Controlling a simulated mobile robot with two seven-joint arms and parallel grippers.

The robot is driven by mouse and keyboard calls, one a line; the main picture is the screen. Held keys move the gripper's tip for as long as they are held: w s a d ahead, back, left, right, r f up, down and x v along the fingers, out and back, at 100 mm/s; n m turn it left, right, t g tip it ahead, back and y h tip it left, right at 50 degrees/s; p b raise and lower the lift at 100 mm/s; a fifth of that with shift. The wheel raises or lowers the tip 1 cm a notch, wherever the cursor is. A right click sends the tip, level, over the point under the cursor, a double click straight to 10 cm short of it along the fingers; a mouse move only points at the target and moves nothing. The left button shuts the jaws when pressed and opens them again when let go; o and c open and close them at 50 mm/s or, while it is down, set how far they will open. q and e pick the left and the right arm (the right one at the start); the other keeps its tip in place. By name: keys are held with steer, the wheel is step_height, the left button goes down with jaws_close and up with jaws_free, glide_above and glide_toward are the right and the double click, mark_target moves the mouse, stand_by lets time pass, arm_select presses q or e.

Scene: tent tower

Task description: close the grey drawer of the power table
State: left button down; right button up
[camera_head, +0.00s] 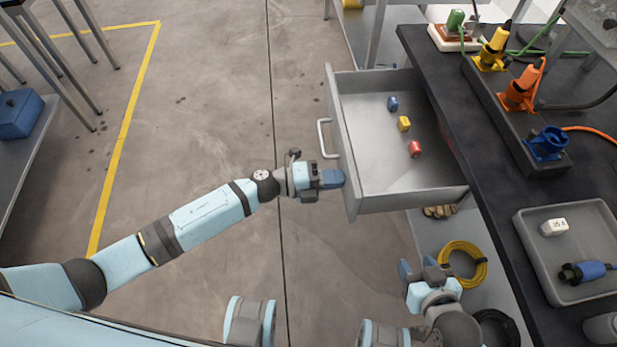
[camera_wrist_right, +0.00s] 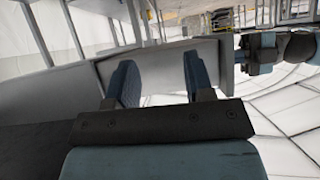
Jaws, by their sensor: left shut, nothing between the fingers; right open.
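The grey drawer (camera_head: 385,175) of the power table (camera_head: 497,160) stands pulled out to the left in the head view. Small blue, yellow and red pieces lie in it. Its front panel carries a pale handle (camera_head: 324,138). My left gripper (camera_head: 338,178) is shut and empty, its tips at the drawer's front panel below the handle; whether they touch it I cannot tell. My right gripper (camera_head: 424,268) is open and empty, below the drawer's near side in the picture. In the right wrist view its two fingers (camera_wrist_right: 160,82) stand apart with a grey panel beyond them.
A grey tray (camera_head: 527,252) with a white block and a blue connector lies on the table top. Yellow, orange and blue sockets stand behind it. A yellow cable coil (camera_head: 481,268) lies below the table edge. Open floor (camera_head: 210,110) lies left of the drawer.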

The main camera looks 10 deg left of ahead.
arm_select(q)
steer(key=b, duration=0.4)
glide_toward(433, 179)
steer(key=w+d+r, duration=0.1)
steer(key=d, duration=0.2)
steer(key=d+r, duration=0.2)
steer(key=d, duration=0.1)
steer(key=w+d+r, duration=0.1)
steer(key=d, duration=0.2)
steer(key=shift+w+r, duration=0.3)
steer(key=shift+r, duration=0.05)
steer(key=shift+d, duration=0.25)
steer(key=shift+r, duration=0.25)
arm_select(e)
steer(key=shift+w+a+r+t, duration=0.2)
steer(key=shift+w+a+t, duration=0.05)
steer(key=shift+a+t, duration=0.15)
